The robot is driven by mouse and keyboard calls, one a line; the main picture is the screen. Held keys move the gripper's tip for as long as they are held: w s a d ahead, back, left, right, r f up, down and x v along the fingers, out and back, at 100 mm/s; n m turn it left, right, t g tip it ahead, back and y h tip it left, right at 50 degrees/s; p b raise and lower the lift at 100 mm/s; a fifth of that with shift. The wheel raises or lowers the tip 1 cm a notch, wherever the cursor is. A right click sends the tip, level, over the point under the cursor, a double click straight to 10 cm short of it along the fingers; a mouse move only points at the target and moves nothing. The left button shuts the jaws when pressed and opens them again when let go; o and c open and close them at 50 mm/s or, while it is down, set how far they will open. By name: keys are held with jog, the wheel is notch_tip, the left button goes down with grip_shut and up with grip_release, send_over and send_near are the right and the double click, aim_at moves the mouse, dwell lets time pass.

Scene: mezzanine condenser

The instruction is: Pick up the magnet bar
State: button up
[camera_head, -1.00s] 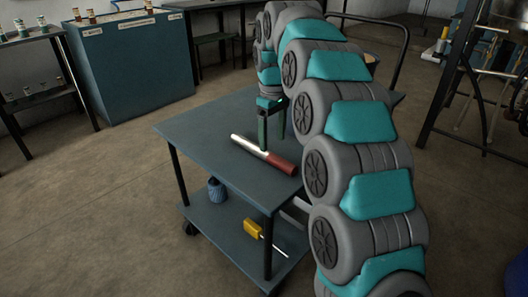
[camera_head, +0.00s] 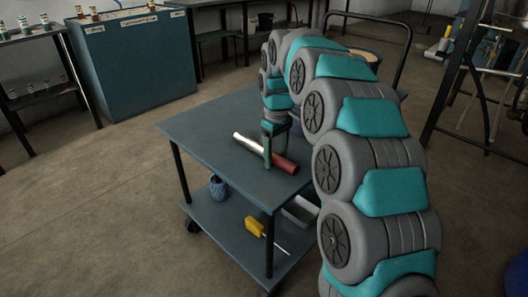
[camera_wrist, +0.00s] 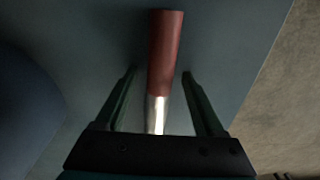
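The magnet bar, a rod with a bright silver end (camera_head: 246,141) and a dark red end, lies on the blue top of the cart (camera_head: 205,128). My gripper (camera_head: 276,155) points down over the bar near where silver meets red. In the wrist view, my gripper (camera_wrist: 158,74) is open, with one finger on each side of the bar (camera_wrist: 165,50). Gaps show between the bar and both fingers. The silver end is partly hidden by the gripper's palm in the wrist view.
The lower shelf holds a blue ribbed cup (camera_head: 217,187), a yellow-handled tool (camera_head: 254,227) and a grey tray (camera_head: 301,210). A blue cabinet (camera_head: 135,65) stands behind left, a metal rack (camera_head: 455,85) at right. The cart top left of the bar is clear.

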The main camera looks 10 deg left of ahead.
grip_shut()
dwell(0.3)
dwell(0.3)
